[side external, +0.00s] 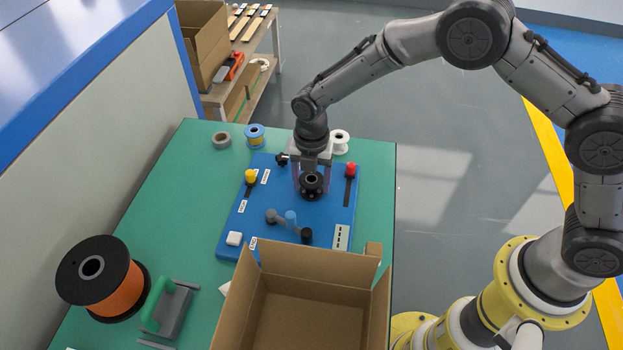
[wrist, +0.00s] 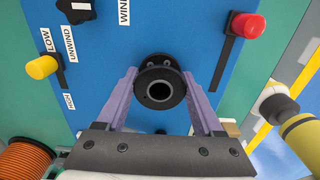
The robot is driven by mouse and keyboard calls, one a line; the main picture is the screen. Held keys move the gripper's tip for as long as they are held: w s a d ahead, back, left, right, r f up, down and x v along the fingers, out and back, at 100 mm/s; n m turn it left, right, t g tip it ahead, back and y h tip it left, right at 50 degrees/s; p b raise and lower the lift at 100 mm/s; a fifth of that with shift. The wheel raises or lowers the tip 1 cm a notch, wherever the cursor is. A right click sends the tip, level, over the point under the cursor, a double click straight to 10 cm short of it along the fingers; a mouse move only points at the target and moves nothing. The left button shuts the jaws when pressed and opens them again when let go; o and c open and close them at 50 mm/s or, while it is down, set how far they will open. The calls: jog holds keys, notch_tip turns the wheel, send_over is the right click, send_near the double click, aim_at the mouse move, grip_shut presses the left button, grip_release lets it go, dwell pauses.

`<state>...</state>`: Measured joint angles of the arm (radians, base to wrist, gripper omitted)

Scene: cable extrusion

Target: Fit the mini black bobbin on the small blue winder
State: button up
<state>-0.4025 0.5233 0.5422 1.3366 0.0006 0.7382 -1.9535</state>
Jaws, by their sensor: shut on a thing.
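The mini black bobbin (side external: 311,192) is held between the purple fingers of my gripper (side external: 311,180) in the side view. In the wrist view the bobbin (wrist: 177,98) shows its round flange and central hole toward the camera, with my gripper (wrist: 160,76) shut on it from both sides. The blue winder (side external: 262,215) is a flat blue panel on the green table, with a light-blue peg (side external: 291,217) and a grey crank arm on it. The bobbin is over the panel's upper part, behind the peg in the side view. I cannot tell whether it touches the panel.
The panel has a yellow knob (side external: 250,176), a red knob (side external: 351,169) and a black knob. An open cardboard box (side external: 250,290) stands close in front. A large orange cable reel (side external: 105,285) is at front left. Small spools (side external: 254,136) stand behind the panel.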

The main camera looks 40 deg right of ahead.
jog(key=shift+f, duration=0.1)
dwell(0.7)
jog(key=o, duration=1.4)
jog(key=shift+r, duration=3.55)
